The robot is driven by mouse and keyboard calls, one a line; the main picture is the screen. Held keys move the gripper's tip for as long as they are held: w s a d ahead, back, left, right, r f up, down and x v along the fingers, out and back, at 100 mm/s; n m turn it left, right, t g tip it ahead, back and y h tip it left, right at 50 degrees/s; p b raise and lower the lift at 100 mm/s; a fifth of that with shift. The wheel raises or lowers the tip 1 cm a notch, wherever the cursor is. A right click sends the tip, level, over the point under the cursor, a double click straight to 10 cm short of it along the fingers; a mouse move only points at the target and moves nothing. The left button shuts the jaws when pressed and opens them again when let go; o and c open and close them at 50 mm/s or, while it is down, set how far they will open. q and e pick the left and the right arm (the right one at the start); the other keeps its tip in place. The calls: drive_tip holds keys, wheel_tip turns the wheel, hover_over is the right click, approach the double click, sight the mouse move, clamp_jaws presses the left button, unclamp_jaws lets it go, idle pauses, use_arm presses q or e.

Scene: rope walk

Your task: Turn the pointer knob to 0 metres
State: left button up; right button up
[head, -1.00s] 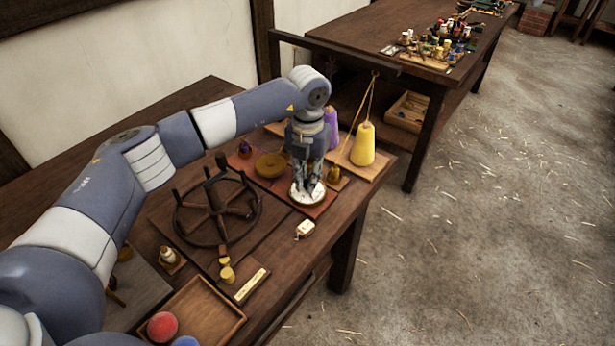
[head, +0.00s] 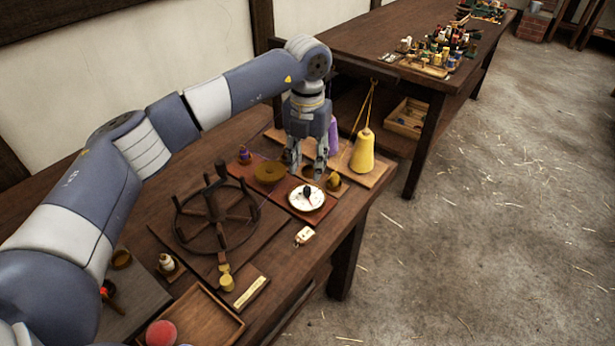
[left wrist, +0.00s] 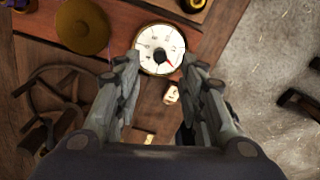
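The pointer knob (head: 307,191) is dark and sits on a round white dial (head: 294,198) on a reddish board. In the left wrist view the dial (left wrist: 148,42) shows small marks and a red pointer tip (left wrist: 170,64) toward its lower right; the marks are too small to read. My left gripper (head: 307,174) is above and behind the dial, apart from the knob. In the left wrist view its two fingers (left wrist: 158,72) are spread with nothing between them. My right gripper is not in view.
A wooden spoked wheel (head: 215,215) stands left of the dial. A yellow cone (head: 363,152) and purple cone (head: 333,136) stand behind. A brown disc (head: 269,172) lies left of the dial, and a small white tag (head: 304,235) lies in front. A tray (head: 200,312) is nearer.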

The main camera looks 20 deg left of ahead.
use_arm(q)
wheel_tip(320, 180, up, 5)
drive_tip(key=shift+r, duration=0.1)
idle(0.5)
